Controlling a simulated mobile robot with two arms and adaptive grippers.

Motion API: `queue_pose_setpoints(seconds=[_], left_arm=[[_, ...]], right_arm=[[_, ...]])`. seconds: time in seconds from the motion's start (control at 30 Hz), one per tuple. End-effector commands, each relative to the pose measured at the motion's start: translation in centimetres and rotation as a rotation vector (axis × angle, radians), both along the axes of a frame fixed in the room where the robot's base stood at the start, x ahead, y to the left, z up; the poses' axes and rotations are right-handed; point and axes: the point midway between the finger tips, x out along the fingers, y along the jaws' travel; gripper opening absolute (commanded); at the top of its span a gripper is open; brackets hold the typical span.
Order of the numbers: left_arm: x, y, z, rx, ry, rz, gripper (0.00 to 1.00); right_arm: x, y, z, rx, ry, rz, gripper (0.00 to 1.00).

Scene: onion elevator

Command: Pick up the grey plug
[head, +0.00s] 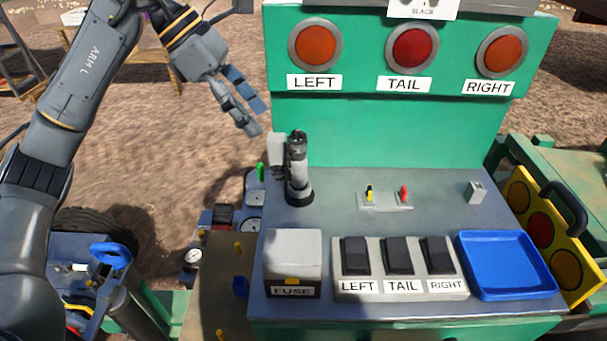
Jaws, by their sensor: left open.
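A grey and black upright cylinder (299,172), which looks like the grey plug, stands on the left part of the grey console top (340,175). It has dark prongs or a dark tip on top and a wide black foot. A light grey block-like part (278,149) shows beside its upper left side; I cannot tell if they are joined. My left gripper (257,117) is open and empty, above and to the left of the cylinder, apart from it in the picture. My right gripper is not in view.
A fuse box (293,252), a panel of black switches (398,268) and a blue tray (507,266) line the console front. Small yellow and red toggles (385,199) and a small grey block (475,192) sit behind. A green lamp panel (400,125) rises at the back.

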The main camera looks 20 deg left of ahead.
Motion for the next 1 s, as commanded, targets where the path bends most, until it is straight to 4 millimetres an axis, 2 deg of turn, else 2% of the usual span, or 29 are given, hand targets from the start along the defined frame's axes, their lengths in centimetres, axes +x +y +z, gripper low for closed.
queue_pose_setpoints(seconds=[0.4, 0.67, 0.83, 1.0], left_arm=[[1.0, -3.8, -6.0, 0.001, 0.005, -0.003, 0.53], [1.3, -4.9, -7.5, -0.001, 0.004, -0.004, 0.53], [1.7, -6.3, -9.4, -0.002, 0.006, -0.003, 0.53], [2.1, -7.2, -11.2, -0.001, 0.002, -0.002, 0.53]], right_arm=[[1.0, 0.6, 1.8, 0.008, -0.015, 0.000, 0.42], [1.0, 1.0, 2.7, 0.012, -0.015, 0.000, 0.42], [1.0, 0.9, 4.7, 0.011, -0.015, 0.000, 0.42], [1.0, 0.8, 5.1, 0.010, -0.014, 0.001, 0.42]])
